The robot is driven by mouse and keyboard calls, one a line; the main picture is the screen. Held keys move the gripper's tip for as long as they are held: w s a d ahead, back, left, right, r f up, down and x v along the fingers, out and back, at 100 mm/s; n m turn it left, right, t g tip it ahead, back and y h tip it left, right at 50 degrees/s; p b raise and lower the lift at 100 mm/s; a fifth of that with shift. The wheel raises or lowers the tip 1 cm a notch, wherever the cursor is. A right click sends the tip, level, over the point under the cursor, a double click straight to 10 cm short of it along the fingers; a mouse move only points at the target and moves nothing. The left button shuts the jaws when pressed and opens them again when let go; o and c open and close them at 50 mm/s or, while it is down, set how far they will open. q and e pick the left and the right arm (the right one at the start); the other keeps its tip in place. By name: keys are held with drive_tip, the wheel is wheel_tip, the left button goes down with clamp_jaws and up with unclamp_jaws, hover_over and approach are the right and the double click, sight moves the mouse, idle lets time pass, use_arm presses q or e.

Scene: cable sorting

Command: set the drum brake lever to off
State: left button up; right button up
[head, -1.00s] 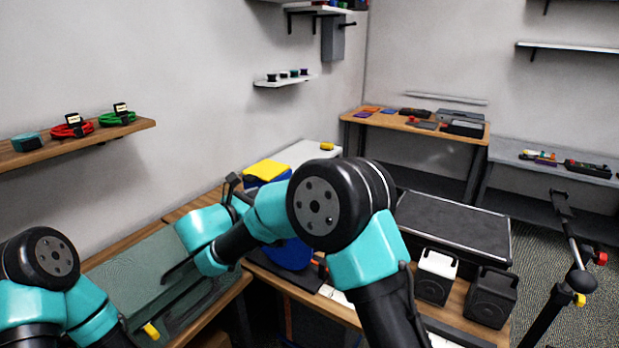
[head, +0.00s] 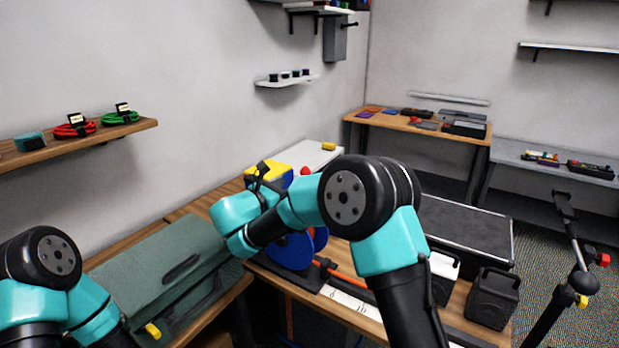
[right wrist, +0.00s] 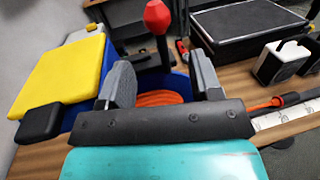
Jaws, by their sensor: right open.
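The drum brake lever, a dark stem with a red knob (right wrist: 157,17), stands upright just beyond my right gripper in the right wrist view. Its red knob also shows in the head view (head: 305,171). The blue drum (head: 290,253) stands on a dark base and is partly hidden by my right arm. Orange cable (right wrist: 160,98) wound on it shows between my fingers. My right gripper (right wrist: 158,77) is open and empty above the drum, with the lever showing between its fingers. I cannot tell whether they touch it. My left gripper is out of view.
A yellow-topped box (right wrist: 62,72) is left of the drum, with a small black block (right wrist: 40,123) in front. A green case (head: 150,270) lies on the left bench. A large black case (head: 465,228) and dark speaker-like boxes (head: 490,297) stand right.

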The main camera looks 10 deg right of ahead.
drive_tip(key=x, duration=0.9)
drive_tip(key=shift+w+d, duration=0.1)
drive_tip(key=shift+d, duration=0.15)
drive_tip(key=shift+c, duration=0.3)
clamp_jaws()
